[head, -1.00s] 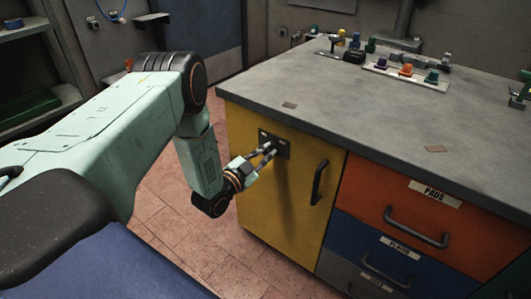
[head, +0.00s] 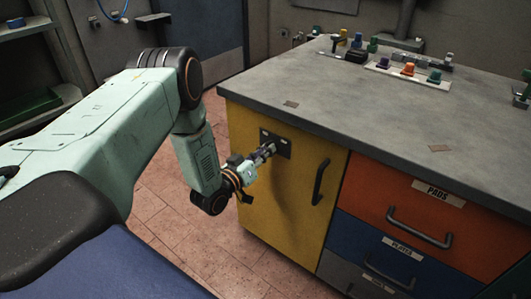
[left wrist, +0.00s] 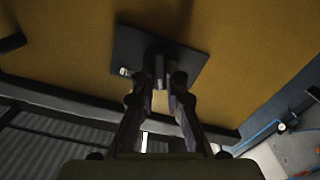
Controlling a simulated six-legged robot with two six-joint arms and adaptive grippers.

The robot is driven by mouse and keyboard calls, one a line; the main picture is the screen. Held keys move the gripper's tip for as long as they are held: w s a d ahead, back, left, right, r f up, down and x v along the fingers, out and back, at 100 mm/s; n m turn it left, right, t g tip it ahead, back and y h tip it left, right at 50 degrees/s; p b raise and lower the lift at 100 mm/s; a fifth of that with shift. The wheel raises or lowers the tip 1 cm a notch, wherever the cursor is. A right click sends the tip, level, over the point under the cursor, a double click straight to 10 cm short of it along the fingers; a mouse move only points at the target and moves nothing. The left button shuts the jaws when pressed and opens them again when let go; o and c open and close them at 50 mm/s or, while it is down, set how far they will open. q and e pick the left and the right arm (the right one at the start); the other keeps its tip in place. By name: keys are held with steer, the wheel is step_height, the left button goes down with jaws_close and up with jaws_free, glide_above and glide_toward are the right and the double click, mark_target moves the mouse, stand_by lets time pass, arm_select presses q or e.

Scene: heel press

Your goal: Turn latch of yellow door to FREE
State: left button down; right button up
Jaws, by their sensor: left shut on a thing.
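The yellow door (head: 285,195) is closed at the left end of the workbench front. A dark latch plate (head: 284,148) with small pale marks sits near its top; the marks are too small to read. My left gripper (head: 266,151) is at the plate, shut on the latch knob. In the left wrist view the plate (left wrist: 128,52) looks tilted, and the fingers (left wrist: 162,82) close around the latch knob (left wrist: 159,66) at its middle. The fingers partly hide the knob, so its exact setting cannot be told. My right gripper is not in view.
A dark vertical handle (head: 320,182) stands out from the yellow door, right of the latch. An orange drawer (head: 375,195) and a blue drawer (head: 350,238) are beside it. The grey worktop (head: 350,110) overhangs the door, with several coloured knobs at the back.

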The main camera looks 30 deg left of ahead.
arm_select(q)
steer(key=shift+a+n+b, duration=0.1)
steer(key=shift+n+b, duration=0.4)
steer(key=shift+n, duration=1.8)
steer(key=c, duration=1.4)
jaws_free()
steer(key=s, duration=0.8)
steer(key=s+a, duration=0.1)
steer(key=s, duration=0.3)
